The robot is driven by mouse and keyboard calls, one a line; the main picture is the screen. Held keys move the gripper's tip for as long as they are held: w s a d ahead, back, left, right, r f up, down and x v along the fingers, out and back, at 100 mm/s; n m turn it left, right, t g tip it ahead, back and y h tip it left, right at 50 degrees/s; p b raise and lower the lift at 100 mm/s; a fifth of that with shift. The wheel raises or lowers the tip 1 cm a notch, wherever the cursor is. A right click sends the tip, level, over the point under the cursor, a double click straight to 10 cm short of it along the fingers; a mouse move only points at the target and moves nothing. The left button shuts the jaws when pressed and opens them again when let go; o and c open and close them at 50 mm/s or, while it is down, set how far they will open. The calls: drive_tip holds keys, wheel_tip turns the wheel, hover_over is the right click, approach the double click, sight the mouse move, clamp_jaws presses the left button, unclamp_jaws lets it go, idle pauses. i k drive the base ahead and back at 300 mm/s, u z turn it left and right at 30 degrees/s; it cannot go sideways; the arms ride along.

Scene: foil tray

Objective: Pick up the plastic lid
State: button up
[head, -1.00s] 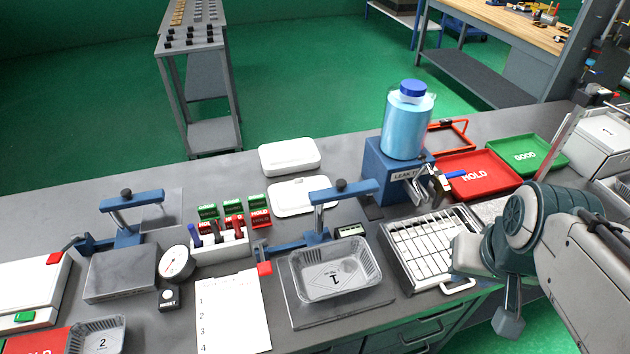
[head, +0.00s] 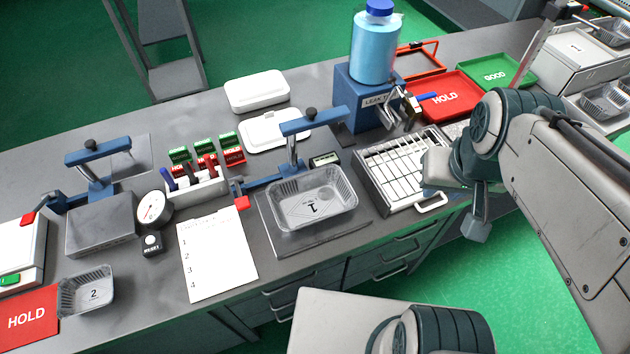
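A flat white piece that looks like the plastic lid (head: 262,132) lies on the bench behind the middle blue clamp, whose arm covers part of its right side. A thicker white rounded block, possibly a stack of lids (head: 257,91), lies just behind it. A clear tray marked 1 (head: 312,205) sits on the grey plate in front of the clamp. My gripper end (head: 440,172) is at the right, over the front right of the wire rack and well apart from the lid.
The leak tester with a blue bottle (head: 374,50) stands right of the lid. A wire rack (head: 398,170), red HOLD tray (head: 462,92) and green GOOD tray (head: 500,70) lie further right. Left are a dial gauge (head: 153,208), tag holder (head: 195,192) and tray 2 (head: 86,291).

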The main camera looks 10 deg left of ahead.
sight(259, 134)
drive_tip(key=u, duration=1.15)
drive_tip(key=i, duration=0.15)
drive_tip(key=u, duration=0.3)
